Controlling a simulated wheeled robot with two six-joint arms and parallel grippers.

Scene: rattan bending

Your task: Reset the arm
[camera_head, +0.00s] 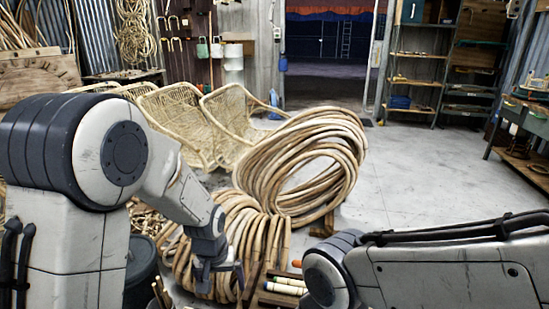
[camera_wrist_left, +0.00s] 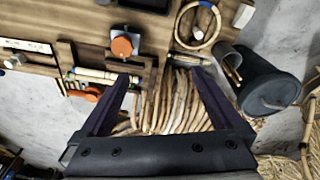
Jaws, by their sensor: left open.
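My left gripper (camera_head: 222,282) hangs at the end of my left arm, low in the middle of the head view, beside the bundle of bent rattan (camera_head: 250,235). In the left wrist view my left gripper (camera_wrist_left: 160,82) has its two dark fingers spread wide, with nothing between the tips. Behind the fingers lie bent rattan canes (camera_wrist_left: 172,100) and the edge of a wooden bench (camera_wrist_left: 82,28). My right arm reaches in from the lower right of the head view; its gripper is not visible.
A large rattan coil (camera_head: 345,150) stands beyond the bundle. Woven chair frames (camera_head: 175,115) stand behind to the left. A dark bin (camera_wrist_left: 268,85) stands beside the bench. An orange-topped fixture (camera_wrist_left: 122,46) sits on the bench. The floor (camera_head: 420,165) at right is clear.

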